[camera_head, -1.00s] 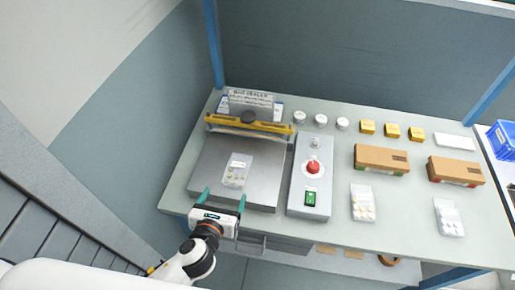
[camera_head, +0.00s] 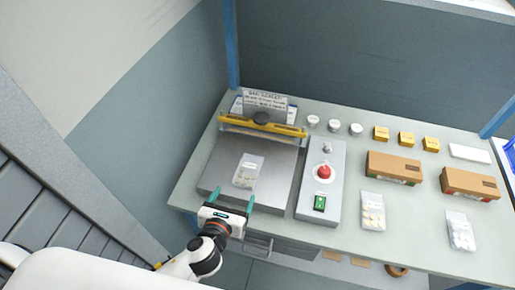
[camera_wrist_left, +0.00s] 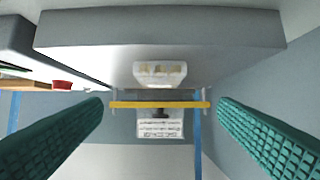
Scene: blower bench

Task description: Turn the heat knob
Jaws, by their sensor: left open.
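A grey control box (camera_head: 321,180) stands on the bench, right of the bag sealer's metal plate (camera_head: 219,165). On its top are a small pale knob (camera_head: 327,147) at the far end, a red button (camera_head: 324,172) in the middle and a green switch (camera_head: 320,203) at the near end. Which control sets the heat is not readable. My left gripper (camera_head: 232,197) is open and empty at the sealer's front edge, left of the box and apart from the knob. Its two teal fingers also show spread wide in the left wrist view (camera_wrist_left: 160,112). My right gripper is out of view.
A clear bag with small items (camera_head: 248,171) lies on the plate, before the yellow sealing bar (camera_head: 262,125). A sign (camera_head: 265,103) stands behind. White jars, yellow boxes, brown cartons (camera_head: 393,167) and more bags (camera_head: 373,212) are to the right.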

